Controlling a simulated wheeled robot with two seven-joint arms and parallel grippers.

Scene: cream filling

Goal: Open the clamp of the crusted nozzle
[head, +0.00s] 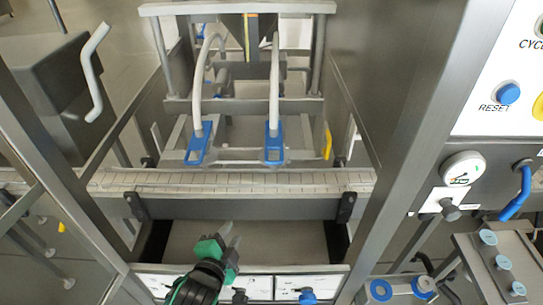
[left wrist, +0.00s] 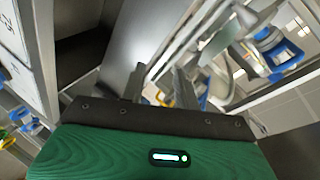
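Two nozzles with pale curved hoses hang inside the machine in the head view. Each ends in a blue clamp: the left clamp (head: 197,148) and the right clamp (head: 273,148). I cannot tell which nozzle is crusted. My left gripper (head: 231,236), green and black with grey fingers, is in front of and below the clamps, touching neither. In the left wrist view its fingers (left wrist: 158,82) stand apart with nothing between them. Blue clamp parts (left wrist: 280,58) show at the upper right there, beyond the fingers. My right gripper is not in view.
A conveyor belt (head: 235,182) crosses between my left gripper and the clamps. Steel frame posts (head: 410,130) stand at the sides. A control panel with a blue reset button (head: 507,93) and a gauge (head: 463,168) are on the right. Several blue-topped parts (head: 489,237) sit at the lower right.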

